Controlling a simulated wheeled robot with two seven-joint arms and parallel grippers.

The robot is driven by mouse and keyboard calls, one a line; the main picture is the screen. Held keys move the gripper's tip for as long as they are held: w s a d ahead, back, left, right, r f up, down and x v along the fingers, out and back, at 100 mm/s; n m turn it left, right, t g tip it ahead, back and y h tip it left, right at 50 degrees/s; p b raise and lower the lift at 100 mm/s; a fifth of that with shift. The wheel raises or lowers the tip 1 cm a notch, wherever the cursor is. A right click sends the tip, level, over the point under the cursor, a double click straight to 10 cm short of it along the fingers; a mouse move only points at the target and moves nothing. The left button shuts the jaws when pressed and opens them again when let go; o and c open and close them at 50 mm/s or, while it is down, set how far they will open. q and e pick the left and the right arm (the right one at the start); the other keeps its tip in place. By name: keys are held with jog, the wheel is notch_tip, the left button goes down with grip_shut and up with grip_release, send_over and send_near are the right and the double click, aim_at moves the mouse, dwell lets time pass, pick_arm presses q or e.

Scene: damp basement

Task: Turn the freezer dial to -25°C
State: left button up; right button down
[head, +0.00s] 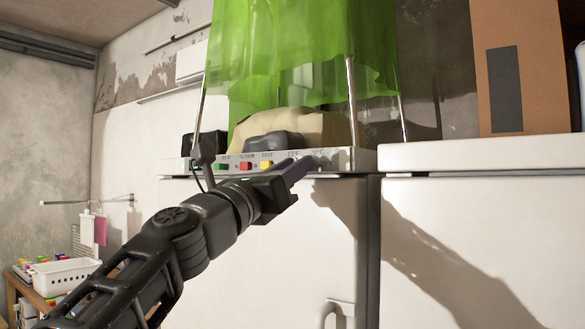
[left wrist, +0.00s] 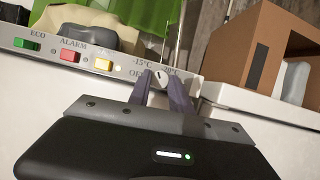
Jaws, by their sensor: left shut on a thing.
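The freezer (head: 270,230) is white, with a metal control strip (head: 340,159) along its top front edge. In the left wrist view the dial (left wrist: 160,78) is a small pale round knob with a short dark mark. Labels OFF, -15°C and -20°C show around it; I cannot read a -25°C label. My left gripper (head: 297,169) reaches up to the strip from the left. Its two purple fingers (left wrist: 162,84) stand on either side of the dial and are shut on it. In the head view the gripper hides the dial. My right gripper is not in view.
Green ECO (left wrist: 26,44), red ALARM (left wrist: 69,55) and yellow FAST (head: 266,164) switches sit left of the dial. A green cloth (head: 290,50) hangs above bundles on the freezer top. A cardboard box (head: 521,65) stands on the white unit (head: 480,225) at right.

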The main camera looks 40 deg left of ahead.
pick_arm(q)
grip_shut()
jog(key=shift+m+h, duration=0.4)
jog(key=shift+m, duration=0.4)
jog(key=shift+a+r+m+g+h+p, duration=0.15)
jog(key=shift+m+g+h+p, duration=1.4)
jog(key=shift+m, duration=2.8)
jog(key=shift+a+r+m+g+h+p, duration=0.15)
jog(key=shift+m+g+p, duration=0.75)
jog(key=shift+m+p, duration=2.5)
jog(key=shift+a+r+m+g+h+p, duration=0.2)
jog(key=shift+m+g+h+p, duration=0.75)
jog(key=shift+m, duration=4.3)
jog(key=shift+d+g+y, duration=0.15)
jog(key=shift+g+y, duration=0.25)
jog(key=shift+y, duration=0.05)
jog(key=o, duration=0.6)
grip_release()
jog(key=shift+r, duration=0.1)
